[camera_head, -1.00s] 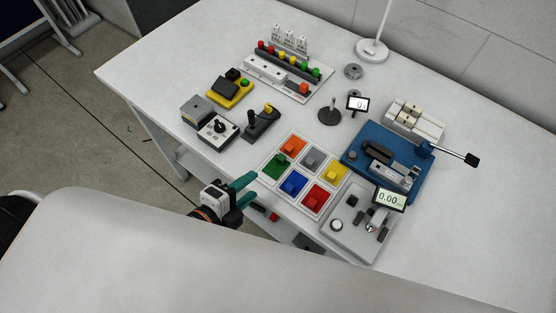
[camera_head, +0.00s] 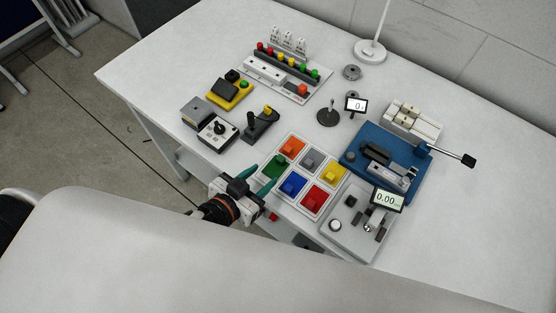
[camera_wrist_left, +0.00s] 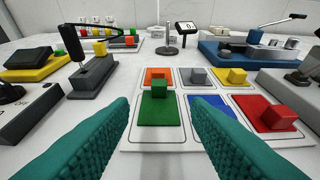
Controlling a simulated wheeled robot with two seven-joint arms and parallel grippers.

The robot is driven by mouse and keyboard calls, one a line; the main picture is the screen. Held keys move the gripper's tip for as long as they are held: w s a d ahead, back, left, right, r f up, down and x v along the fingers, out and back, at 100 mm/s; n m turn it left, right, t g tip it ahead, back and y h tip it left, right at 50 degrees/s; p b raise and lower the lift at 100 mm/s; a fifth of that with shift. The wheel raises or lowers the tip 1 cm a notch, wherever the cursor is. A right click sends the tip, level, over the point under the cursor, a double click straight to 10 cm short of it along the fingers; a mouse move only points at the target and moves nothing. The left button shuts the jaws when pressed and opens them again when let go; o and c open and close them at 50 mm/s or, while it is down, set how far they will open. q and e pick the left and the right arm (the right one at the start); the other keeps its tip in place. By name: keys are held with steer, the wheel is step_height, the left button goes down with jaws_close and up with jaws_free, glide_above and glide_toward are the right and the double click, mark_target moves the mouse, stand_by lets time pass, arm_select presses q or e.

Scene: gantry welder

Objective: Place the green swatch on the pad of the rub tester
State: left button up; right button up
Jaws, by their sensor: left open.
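The green swatch (camera_head: 273,167), a flat green square with a raised green block, lies in the near-left cell of the swatch board. It also shows straight ahead in the left wrist view (camera_wrist_left: 161,132). My left gripper (camera_head: 260,180) is open and empty, at the board's near-left edge. In the wrist view its teal fingers (camera_wrist_left: 160,107) stand either side of the green swatch's line, short of it and apart from it. The blue machine with a black-tipped lever (camera_head: 412,190), right of the board, looks like the rub tester. I cannot tell its pad clearly.
Orange (camera_head: 292,146), grey (camera_head: 312,159), yellow (camera_head: 334,172), blue (camera_head: 292,184) and red (camera_head: 317,198) swatches fill the other cells. A grey gauge (camera_head: 343,238) stands right of the board. A black lever unit (camera_head: 262,122) stands behind.

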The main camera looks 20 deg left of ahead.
mark_target(278, 161)
arm_select(q)
steer(key=shift+x, duration=0.8)
steer(key=shift+w+d+p, duration=0.15)
steer(key=shift+w+p, duration=0.15)
steer(key=shift+w, duration=0.2)
steer(key=p+x, duration=0.1)
steer(key=x, duration=0.2)
steer(key=shift+w+d, duration=0.1)
steer(key=shift+w, duration=0.2)
steer(key=shift+w+d+f, duration=0.15)
steer(key=shift+w+f, duration=0.1)
steer(key=shift+w, duration=0.15)
steer(key=shift+s, duration=0.1)
jaws_close()
